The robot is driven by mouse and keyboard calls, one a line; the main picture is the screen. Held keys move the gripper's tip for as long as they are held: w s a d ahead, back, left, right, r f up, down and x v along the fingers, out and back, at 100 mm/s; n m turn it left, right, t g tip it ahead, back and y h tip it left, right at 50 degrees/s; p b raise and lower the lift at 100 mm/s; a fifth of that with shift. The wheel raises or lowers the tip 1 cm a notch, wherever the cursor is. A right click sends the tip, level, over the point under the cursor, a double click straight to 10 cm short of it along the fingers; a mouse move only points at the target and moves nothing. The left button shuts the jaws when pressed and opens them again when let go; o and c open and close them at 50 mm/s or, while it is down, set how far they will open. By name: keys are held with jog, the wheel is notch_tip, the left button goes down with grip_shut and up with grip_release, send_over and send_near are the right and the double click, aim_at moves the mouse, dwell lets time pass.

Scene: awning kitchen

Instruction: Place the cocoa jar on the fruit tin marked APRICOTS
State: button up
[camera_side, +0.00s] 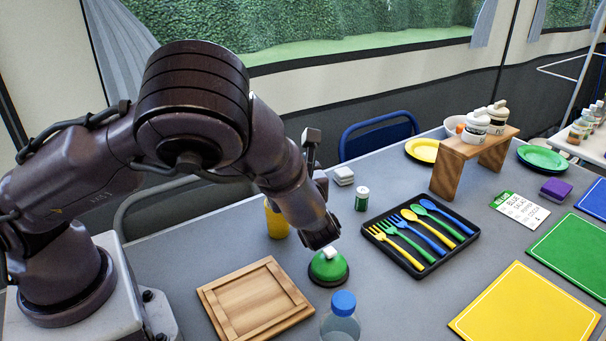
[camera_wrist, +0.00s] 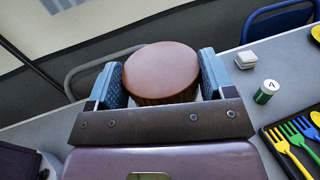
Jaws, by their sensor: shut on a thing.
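In the wrist view my gripper (camera_wrist: 160,78) is shut on a round jar with a brown lid (camera_wrist: 161,66), which I take for the cocoa jar. The lid faces up between the two blue-grey fingers, and its label is hidden. In the side view my arm hides the fingers and most of what they hold. A yellow-orange container (camera_side: 277,220) shows partly behind my arm; I cannot tell whether it is the held jar. A small green tin with a pale top (camera_side: 362,198) stands on the table, also in the wrist view (camera_wrist: 266,91). I cannot read APRICOTS anywhere.
A white stack (camera_side: 344,176) is near the green tin. A black cutlery tray (camera_side: 420,270), green bell (camera_side: 328,267), wooden board (camera_side: 255,300) and blue-capped bottle (camera_side: 343,303) stand nearer. White jars (camera_side: 474,127) sit on a wooden stand (camera_side: 449,172). A yellow mat (camera_side: 525,310) lies at right.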

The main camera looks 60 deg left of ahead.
jog(key=shift+s+r, duration=0.25)
jog(key=shift+s, duration=0.2)
jog(key=shift+a, duration=0.35)
jog(key=s+d+f+n+g+h, duration=0.2)
jog(key=s+f+n+g+h, duration=0.15)
jog(key=s+n+g, duration=0.5)
jog(key=s+d+f+n+g+h, duration=0.2)
jog(key=s+d+n+g+h, duration=0.3)
jog(key=s+g, duration=0.55)
jog(key=d+r+n+t+h, duration=0.2)
jog(key=d+r+n+h, duration=0.4)
jog(key=d+n+h, duration=0.45)
jog(key=d+r+n+t+h, duration=0.1)
jog(key=d+r+n+h, duration=0.4)
jog(key=d+n+h, duration=0.5)
jog(key=shift+w+d+f+m+t+h, duration=0.1)
jog(key=shift+d+f+m+h, duration=0.3)
jog(key=shift+f, duration=0.85)
jog(key=shift+s+a+f+m+t+h, duration=0.1)
jog(key=shift+f+m+h, duration=0.1)
jog(key=shift+f+h, duration=0.75)
jog(key=shift+w+d+f+m+t+h, duration=0.1)
jog(key=shift+d+f+m+h, duration=0.2)
jog(key=shift+f, duration=1.25)
